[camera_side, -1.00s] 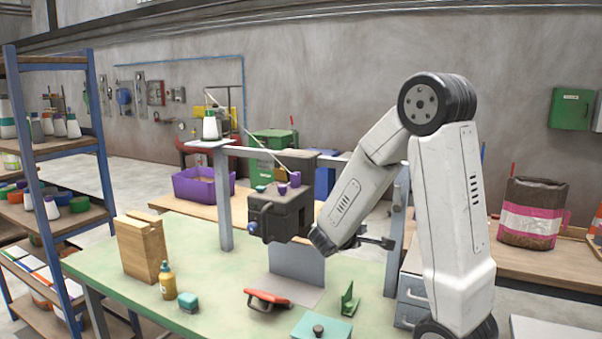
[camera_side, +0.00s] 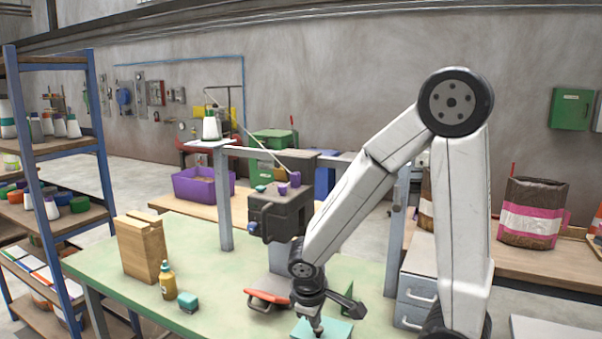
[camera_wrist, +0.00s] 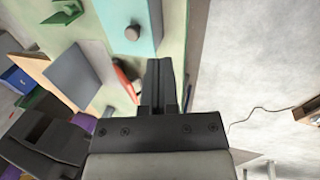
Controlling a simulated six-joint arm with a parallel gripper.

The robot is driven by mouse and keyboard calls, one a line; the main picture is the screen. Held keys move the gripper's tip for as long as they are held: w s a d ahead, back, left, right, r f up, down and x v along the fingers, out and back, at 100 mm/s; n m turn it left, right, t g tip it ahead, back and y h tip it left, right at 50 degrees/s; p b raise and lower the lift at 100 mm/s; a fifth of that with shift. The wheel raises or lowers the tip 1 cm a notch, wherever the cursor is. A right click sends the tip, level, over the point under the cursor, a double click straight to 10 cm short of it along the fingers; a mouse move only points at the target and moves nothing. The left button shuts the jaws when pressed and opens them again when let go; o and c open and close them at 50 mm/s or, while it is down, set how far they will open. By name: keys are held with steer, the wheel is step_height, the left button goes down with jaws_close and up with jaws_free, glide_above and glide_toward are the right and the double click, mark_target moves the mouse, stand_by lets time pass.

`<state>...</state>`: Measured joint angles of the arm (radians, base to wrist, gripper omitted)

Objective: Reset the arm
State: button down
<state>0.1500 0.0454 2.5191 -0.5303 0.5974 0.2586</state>
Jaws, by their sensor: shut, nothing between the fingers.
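My gripper (camera_side: 317,326) points down over the front of the pale green table (camera_side: 225,262), close to a teal plate (camera_side: 338,328). In the wrist view its two dark fingers (camera_wrist: 160,64) lie together with nothing between them. The plate (camera_wrist: 112,12) with its dark round knob (camera_wrist: 132,33) shows just beyond the fingertips there. I cannot tell how high the fingertips are above the plate. In the side view my gripper covers the knob.
A red-handled tool (camera_side: 262,297) lies left of my gripper and a green bracket (camera_side: 347,298) stands to its right. The dark sewing machine head (camera_side: 278,215) hangs behind. The table's middle left is clear.

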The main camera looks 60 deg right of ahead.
steer(key=w+a+t+y, duration=0.2)
steer(key=w+a+y, duration=0.1)
steer(key=a, duration=0.6)
steer(key=shift+t, duration=0.3)
stand_by(0.5)
